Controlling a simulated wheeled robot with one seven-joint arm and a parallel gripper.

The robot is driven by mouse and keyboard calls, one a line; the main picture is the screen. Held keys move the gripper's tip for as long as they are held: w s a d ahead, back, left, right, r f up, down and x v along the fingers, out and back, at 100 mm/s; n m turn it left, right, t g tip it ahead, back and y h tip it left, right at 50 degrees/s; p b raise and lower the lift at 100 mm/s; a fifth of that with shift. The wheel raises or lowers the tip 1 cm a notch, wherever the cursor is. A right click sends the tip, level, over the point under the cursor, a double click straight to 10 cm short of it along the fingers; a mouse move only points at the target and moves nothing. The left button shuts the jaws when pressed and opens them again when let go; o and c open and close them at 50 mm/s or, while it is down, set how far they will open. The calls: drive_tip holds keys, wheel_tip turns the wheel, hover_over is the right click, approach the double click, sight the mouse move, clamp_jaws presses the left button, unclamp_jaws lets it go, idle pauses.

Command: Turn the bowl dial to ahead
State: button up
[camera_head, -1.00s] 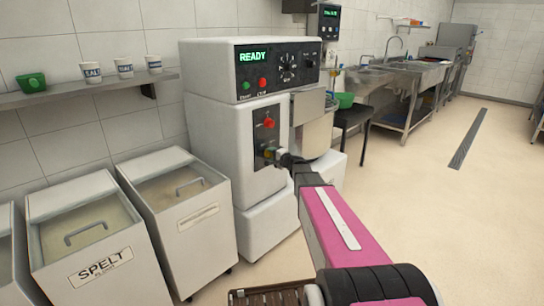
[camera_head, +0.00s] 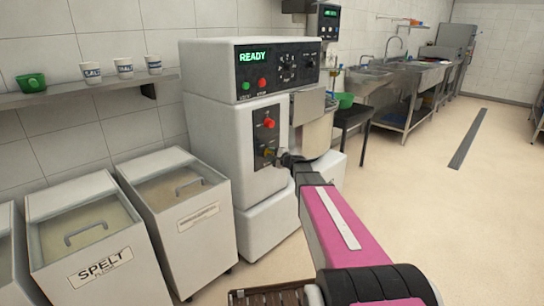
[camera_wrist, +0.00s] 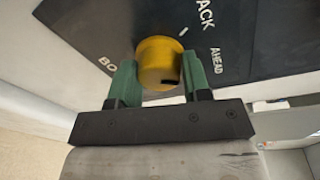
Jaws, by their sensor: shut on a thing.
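The bowl dial (camera_wrist: 158,62) is a yellow round knob on a dark panel, with the printed words "BO…", "…ACK" and "AHEAD" (camera_wrist: 216,61) around it in the wrist view. A white tick shows on the panel just above the dial at its right. My gripper (camera_wrist: 160,80) has green fingers on both sides of the dial, shut on it. A dark mark shows at the dial's lower edge. In the head view my gripper (camera_head: 278,158) is at the lower part of the mixer's dark panel (camera_head: 265,138); it partly hides the dial there, and the dial's setting is too small to read.
The white mixer (camera_head: 222,140) shows "READY" on its upper display (camera_head: 252,57). A red knob (camera_head: 269,123) sits just above my gripper. The metal bowl (camera_head: 318,133) is close at the right. Flour bins (camera_head: 180,225) stand left; the floor at right is open.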

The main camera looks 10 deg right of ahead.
drive_tip(key=o, duration=0.9)
drive_tip(key=shift+w, duration=0.1)
drive_tip(key=v, duration=1.1)
